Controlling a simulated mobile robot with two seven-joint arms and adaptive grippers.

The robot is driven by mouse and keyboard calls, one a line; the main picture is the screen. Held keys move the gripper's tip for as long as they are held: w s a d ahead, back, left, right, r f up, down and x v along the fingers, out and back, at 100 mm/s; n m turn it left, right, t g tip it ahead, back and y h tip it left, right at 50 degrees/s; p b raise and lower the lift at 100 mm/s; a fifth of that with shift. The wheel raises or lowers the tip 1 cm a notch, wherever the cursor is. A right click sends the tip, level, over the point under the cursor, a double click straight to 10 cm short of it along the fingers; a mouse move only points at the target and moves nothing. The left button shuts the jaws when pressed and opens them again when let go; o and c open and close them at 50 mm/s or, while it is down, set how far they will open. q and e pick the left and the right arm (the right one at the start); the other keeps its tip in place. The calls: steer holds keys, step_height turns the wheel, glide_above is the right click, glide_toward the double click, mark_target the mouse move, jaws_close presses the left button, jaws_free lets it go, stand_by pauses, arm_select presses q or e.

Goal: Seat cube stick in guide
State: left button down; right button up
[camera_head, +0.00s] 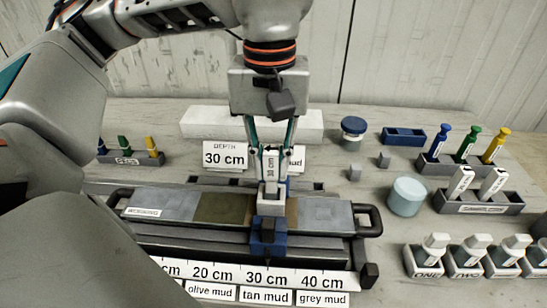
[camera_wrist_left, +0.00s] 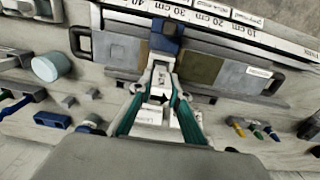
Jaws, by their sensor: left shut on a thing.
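My left gripper (camera_head: 271,170) points down over the core tray (camera_head: 335,212) and is shut on a pale stick, the cube stick (camera_head: 271,160), with dark lettering on its side. A pale block (camera_head: 270,204) shows at its lower end. I cannot tell whether the block touches the guide or the core. The left wrist view shows the gripper (camera_wrist_left: 160,80) and the guide (camera_wrist_left: 167,36) just beyond its fingertips. My right gripper is not in view.
A "DEPTH 30 cm" sign (camera_head: 224,156) stands behind the tray. A scale strip (camera_head: 230,275) runs along the front. To the right are a pale blue round container (camera_head: 407,197), a rack of two white sticks (camera_head: 478,203), and labelled holders (camera_head: 470,262). Small grey cubes (camera_head: 354,173) lie behind.

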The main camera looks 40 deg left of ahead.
mark_target(271, 149)
arm_select(q)
steer(key=shift+f+b, duration=0.35)
steer(key=shift+f, duration=0.5)
steer(key=shift+f+b, duration=0.3)
steer(key=shift+f, duration=0.45)
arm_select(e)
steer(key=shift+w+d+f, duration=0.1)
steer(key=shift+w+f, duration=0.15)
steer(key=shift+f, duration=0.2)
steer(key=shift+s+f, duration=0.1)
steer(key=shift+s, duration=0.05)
arm_select(q)
steer(key=c, duration=1.8)
jaws_free()
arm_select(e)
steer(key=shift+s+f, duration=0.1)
arm_select(q)
steer(key=shift+r, duration=0.1)
steer(key=shift+r+p, duration=1.7)
steer(key=shift+r, duration=0.5)
steer(key=shift+r+p, duration=1.1)
steer(key=shift+r, duration=0.2)
steer(key=shift+f, duration=0.1)
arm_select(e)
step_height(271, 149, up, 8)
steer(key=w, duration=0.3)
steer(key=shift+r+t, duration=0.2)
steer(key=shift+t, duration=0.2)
